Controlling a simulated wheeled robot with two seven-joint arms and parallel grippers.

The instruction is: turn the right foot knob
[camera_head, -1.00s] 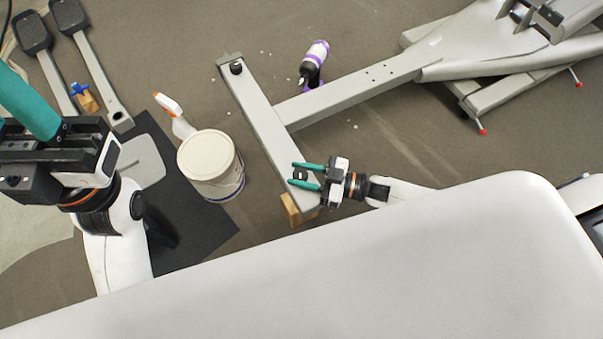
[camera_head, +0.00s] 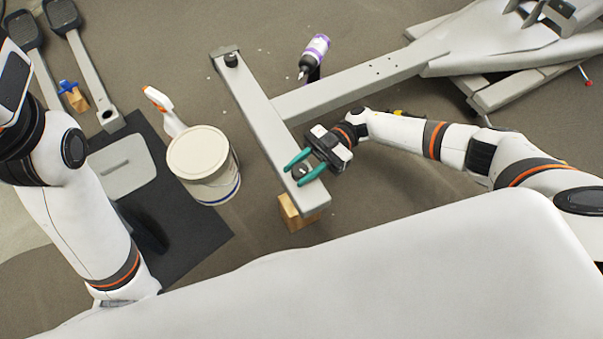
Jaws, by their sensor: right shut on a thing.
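The right foot knob (camera_head: 301,171) is a small dark knob on top of the near end of the grey crossbar (camera_head: 263,112). My right gripper (camera_head: 292,178) comes from the upper right, and its two teal fingers are on either side of this knob, shut on it. The fingers partly hide the knob. A matching dark knob (camera_head: 231,60) stands at the far end of the crossbar. My left arm is at the left edge, and its fingers are out of the picture.
A wooden block (camera_head: 297,212) is under the near crossbar end. A white bucket (camera_head: 203,165) and a spray bottle (camera_head: 166,112) stand to the left by a dark mat (camera_head: 190,240). A purple-and-white bottle (camera_head: 313,57) stands beyond the beam. Two pedals lie at upper left.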

